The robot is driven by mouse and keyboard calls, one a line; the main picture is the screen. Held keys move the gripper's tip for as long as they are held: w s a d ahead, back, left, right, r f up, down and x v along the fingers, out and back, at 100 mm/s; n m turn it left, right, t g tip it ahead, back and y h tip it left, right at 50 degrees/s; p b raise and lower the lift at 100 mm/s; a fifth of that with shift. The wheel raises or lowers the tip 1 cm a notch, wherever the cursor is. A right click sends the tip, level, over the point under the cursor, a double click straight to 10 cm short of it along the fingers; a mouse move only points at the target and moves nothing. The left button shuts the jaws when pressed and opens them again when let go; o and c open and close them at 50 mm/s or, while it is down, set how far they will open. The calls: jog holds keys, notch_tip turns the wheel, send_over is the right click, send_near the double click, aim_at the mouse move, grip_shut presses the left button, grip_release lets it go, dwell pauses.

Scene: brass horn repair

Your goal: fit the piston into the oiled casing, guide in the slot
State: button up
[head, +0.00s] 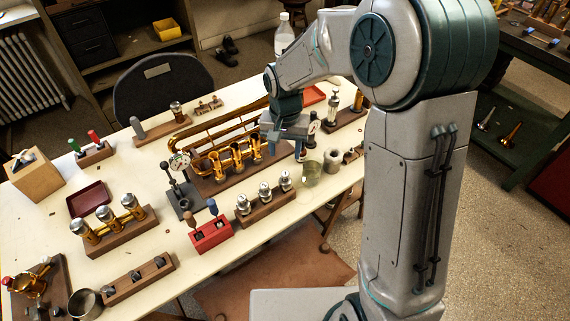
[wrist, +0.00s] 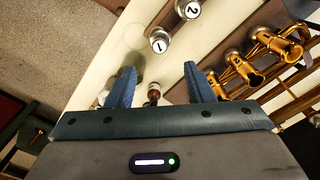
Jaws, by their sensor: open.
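Silver pistons stand in a wooden rack (head: 268,207) in front of the brass casings. In the wrist view the tops of piston 1 (wrist: 159,43) and piston 2 (wrist: 188,10) show their numbers. Several brass casings (head: 237,157) stand on a wooden block beside a long brass horn; they also show at the right in the wrist view (wrist: 240,70). I cannot tell which casing is oiled, and no slot can be made out. My gripper (head: 284,150) is open and empty, above the table right of the casings. A small dark-capped item (wrist: 153,92) shows between its fingers (wrist: 160,86).
A dial gauge stand (head: 183,190) and red tool block (head: 211,236) are left of the piston rack. A second casing block (head: 120,240) stands farther left.

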aim_at(285, 173)
notch_tip(285, 173, down, 9)
jog(key=shift+f+p, duration=0.1)
jog(key=shift+p, duration=0.25)
jog(key=shift+c, duration=0.3)
grip_shut()
jog(key=shift+r, duration=0.25)
notch_tip(285, 173, up, 10)
jog(key=p, duration=0.6)
jog(key=shift+f, duration=0.15)
dwell(0.8)
jog(key=shift+a, duration=0.1)
